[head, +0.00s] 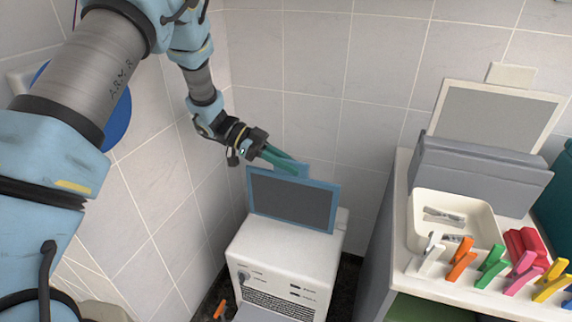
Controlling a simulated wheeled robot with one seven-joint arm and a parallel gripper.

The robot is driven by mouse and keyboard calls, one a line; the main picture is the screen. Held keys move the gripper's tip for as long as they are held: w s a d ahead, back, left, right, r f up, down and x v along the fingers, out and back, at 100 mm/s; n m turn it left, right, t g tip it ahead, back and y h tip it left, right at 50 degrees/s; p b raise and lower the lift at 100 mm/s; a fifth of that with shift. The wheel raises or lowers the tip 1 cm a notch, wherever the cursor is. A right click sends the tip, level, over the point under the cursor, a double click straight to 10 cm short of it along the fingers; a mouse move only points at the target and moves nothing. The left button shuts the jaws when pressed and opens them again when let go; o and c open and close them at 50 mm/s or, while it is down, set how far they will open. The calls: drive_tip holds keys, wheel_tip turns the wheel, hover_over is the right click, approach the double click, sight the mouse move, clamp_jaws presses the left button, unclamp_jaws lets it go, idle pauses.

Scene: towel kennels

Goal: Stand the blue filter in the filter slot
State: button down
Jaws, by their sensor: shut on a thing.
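The blue filter (291,200), a dark grey panel in a thin blue frame, is upright with a slight tilt at the back of the white machine's top (280,245). My gripper (286,163), with teal fingers, comes from the upper left and is shut on the blue tab at the filter's top edge. The filter slot cannot be made out; the filter hides the back part of the machine's top. I cannot tell whether the filter's lower edge is in a slot or just above it.
A counter at the right holds a grey rack (478,172) with a white-framed filter (495,118), a cream tray (415,235) with clips, and several coloured clothespins. Tiled walls stand close on the left and behind. A dark gap lies between machine and counter.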

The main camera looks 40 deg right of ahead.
drive_tip(key=w+d+f+b, duration=0.2)
drive_tip(key=w+d+b, duration=0.1)
drive_tip(key=d, duration=0.4)
drive_tip(key=shift+w+d+f, duration=0.25)
drive_tip(key=shift+w+f, duration=0.15)
drive_tip(key=shift+w, duration=0.45)
drive_tip(key=shift+w+a, duration=0.1)
idle(0.5)
drive_tip(key=shift+f+b, duration=0.4)
drive_tip(key=shift+f, duration=1.2)
drive_tip(key=shift+f+b, duration=0.35)
drive_tip(key=shift+f, duration=0.7)
